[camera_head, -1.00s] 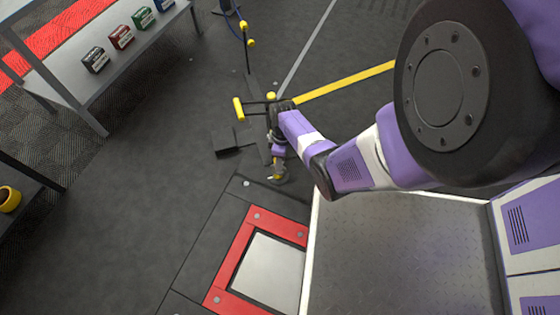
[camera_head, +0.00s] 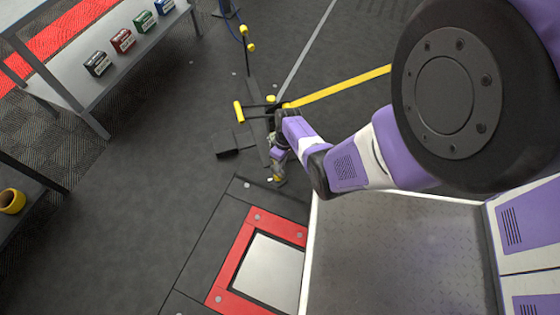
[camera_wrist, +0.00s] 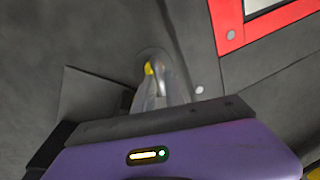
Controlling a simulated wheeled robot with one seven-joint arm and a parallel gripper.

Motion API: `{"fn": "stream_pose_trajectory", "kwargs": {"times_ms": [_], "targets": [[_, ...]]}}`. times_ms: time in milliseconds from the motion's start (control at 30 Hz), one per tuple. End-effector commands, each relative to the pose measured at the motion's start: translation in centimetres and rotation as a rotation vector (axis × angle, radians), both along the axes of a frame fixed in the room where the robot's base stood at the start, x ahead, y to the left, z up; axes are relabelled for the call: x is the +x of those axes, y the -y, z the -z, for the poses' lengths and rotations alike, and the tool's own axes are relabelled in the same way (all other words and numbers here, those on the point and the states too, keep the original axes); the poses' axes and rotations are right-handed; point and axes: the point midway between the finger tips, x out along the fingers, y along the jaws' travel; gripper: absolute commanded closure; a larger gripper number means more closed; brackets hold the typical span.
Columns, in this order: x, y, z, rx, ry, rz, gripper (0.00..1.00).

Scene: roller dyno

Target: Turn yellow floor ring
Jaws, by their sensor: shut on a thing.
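The floor ring shows as a small yellow piece (camera_head: 277,179) on a low fitting in the dark floor, just beyond the corner of the red-framed plate. In the wrist view its yellow part (camera_wrist: 149,69) shows at the left of my fingertips, over a round grey base. My gripper (camera_head: 276,169) points down at the ring and is shut on it; in the wrist view the fingers (camera_wrist: 158,82) meet at it. The fingers and wrist hide much of the ring, so its exact angle cannot be told.
A black stand with yellow-tipped bars (camera_head: 239,111) rises right behind my gripper. The red frame (camera_head: 236,258) around a pale plate lies in front. A bench with several small boxes (camera_head: 98,64) stands at upper left, and a yellow roll (camera_head: 11,201) at left. Open floor lies between.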

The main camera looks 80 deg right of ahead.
Motion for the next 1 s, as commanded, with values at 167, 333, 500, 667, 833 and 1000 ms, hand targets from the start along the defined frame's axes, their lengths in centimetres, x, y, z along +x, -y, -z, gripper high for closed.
{"fn": "stream_pose_trajectory", "kwargs": {"times_ms": [167, 333, 500, 667, 833, 1000], "targets": [[0.1, -0.58, -0.3, 0.01, 0.001, 0.167, 1.0], [0.1, -0.74, -0.26, 0.011, 0.001, 0.322, 1.0], [0.11, -0.9, -0.2, 0.011, 0.0, 0.459, 1.0], [0.12, -0.97, -0.15, 0.012, -0.001, 0.561, 1.0], [0.15, -1.0, -0.12, 0.012, -0.001, 0.636, 1.0], [0.2, -0.98, -0.09, 0.011, -0.001, 0.677, 1.0]]}}
